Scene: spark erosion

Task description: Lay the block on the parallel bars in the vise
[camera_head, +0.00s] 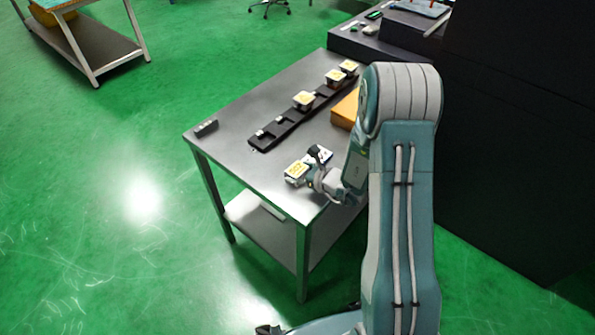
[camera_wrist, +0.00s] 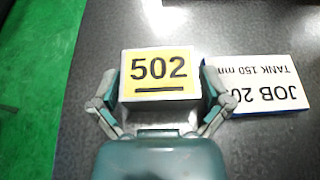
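The block (camera_wrist: 160,78) has a yellow label reading 502 on its white-edged top. In the wrist view it sits between the two fingers of my gripper (camera_wrist: 160,92), one finger along each side. The pads appear to press on its sides, so my gripper looks shut on it. In the head view the block (camera_head: 297,171) is at my gripper (camera_head: 304,175), over the near part of the grey table (camera_head: 225,150). I cannot tell whether it rests on the table or is just above. No vise or parallel bars can be made out.
A white card (camera_wrist: 262,86) with a blue edge, reading JOB and TANK 150, lies right of the block. A black rack (camera_head: 291,122) with several pockets holds more yellow-labelled pieces (camera_head: 304,99). An orange-yellow object (camera_head: 346,108) lies behind my arm. A large dark machine (camera_head: 520,130) stands right.

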